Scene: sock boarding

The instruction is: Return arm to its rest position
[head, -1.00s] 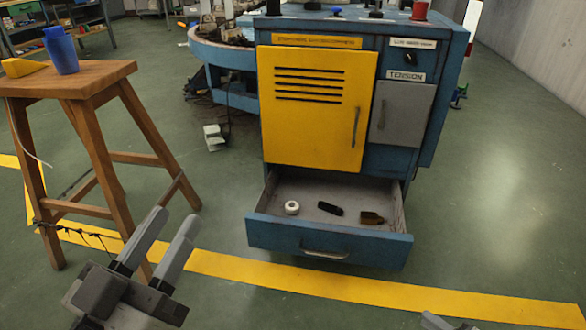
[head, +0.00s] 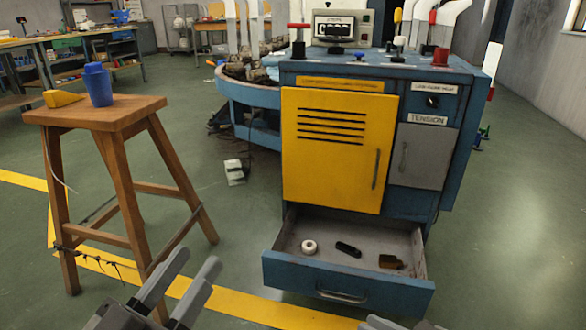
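My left gripper (head: 178,288) shows at the bottom left of the head view. Its two grey fingers are apart with nothing between them, over the floor in front of the stool. My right gripper (head: 392,323) shows only as a small grey piece at the bottom edge, below the drawer; whether it is open or shut cannot be seen. The blue machine cabinet (head: 440,135) stands ahead with its yellow door (head: 335,180) shut. Its bottom drawer (head: 345,289) is pulled out and holds a white roll (head: 309,247), a dark item (head: 348,249) and a brown item (head: 391,262).
The open drawer juts out toward me. A white object (head: 235,172) lies on the floor behind. The green floor at the right is clear.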

